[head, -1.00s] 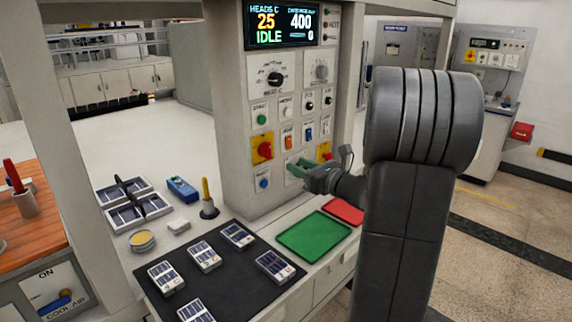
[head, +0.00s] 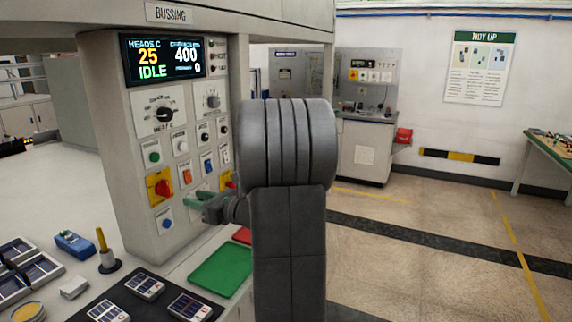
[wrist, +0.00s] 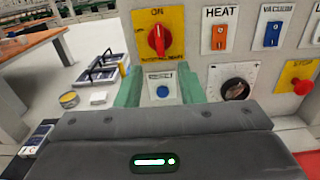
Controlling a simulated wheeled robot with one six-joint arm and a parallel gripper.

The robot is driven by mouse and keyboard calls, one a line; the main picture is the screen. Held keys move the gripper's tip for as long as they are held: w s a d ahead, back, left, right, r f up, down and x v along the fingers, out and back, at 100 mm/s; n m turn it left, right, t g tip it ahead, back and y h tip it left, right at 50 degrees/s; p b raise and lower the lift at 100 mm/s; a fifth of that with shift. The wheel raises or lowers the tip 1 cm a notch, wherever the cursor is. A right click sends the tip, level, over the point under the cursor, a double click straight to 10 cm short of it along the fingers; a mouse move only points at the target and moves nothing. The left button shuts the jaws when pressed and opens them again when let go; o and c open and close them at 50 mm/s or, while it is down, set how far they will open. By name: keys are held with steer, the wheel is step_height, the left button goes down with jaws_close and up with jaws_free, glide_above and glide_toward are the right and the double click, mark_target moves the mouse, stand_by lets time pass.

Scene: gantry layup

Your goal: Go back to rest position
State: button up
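My gripper (head: 200,201) has green fingers and is in front of the lower part of the grey control panel (head: 118,150). In the wrist view my gripper (wrist: 160,84) is open, its two green fingers apart with nothing between them. A blue push button (wrist: 162,92) shows beyond the gap between the fingers. The red rotary switch on a yellow plate (wrist: 157,38) is above it. My dark arm hides part of the bench and the floor behind it in the head view.
A green mat (head: 221,268) and a partly hidden red mat (head: 242,235) lie on the bench. A black mat (head: 150,308) with small panels, a yellow-handled tool (head: 105,250) and a blue device (head: 74,244) are to the left. The floor (head: 430,240) at right is open.

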mark_target(169, 190)
steer(key=p+x, duration=0.1)
steer(key=x, duration=0.8)
steer(key=shift+w+a+p, duration=0.15)
steer(key=shift+a+p, duration=0.2)
steer(key=shift+p, duration=0.05)
steer(key=shift+d, duration=0.15)
